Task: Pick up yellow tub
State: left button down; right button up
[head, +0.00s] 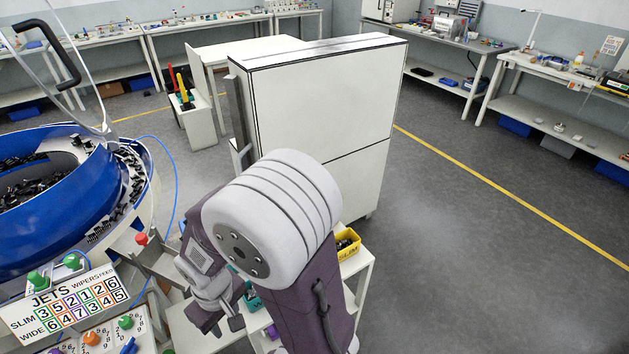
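The yellow tub (347,244) sits on a white shelf unit right of my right arm, beside the tall white cabinet. My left gripper is not in view.
A blue bowl feeder (70,225) with dark connectors stands at left, above a JETS panel (70,300) with coloured knobs. A teal tub (252,299) is close to my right gripper. The white cabinet (320,110) stands behind. Grey floor at right is clear.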

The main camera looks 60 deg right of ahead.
aim_at(347, 241)
jog(key=k+j+z, duration=0.1)
jog(key=z, duration=2.2)
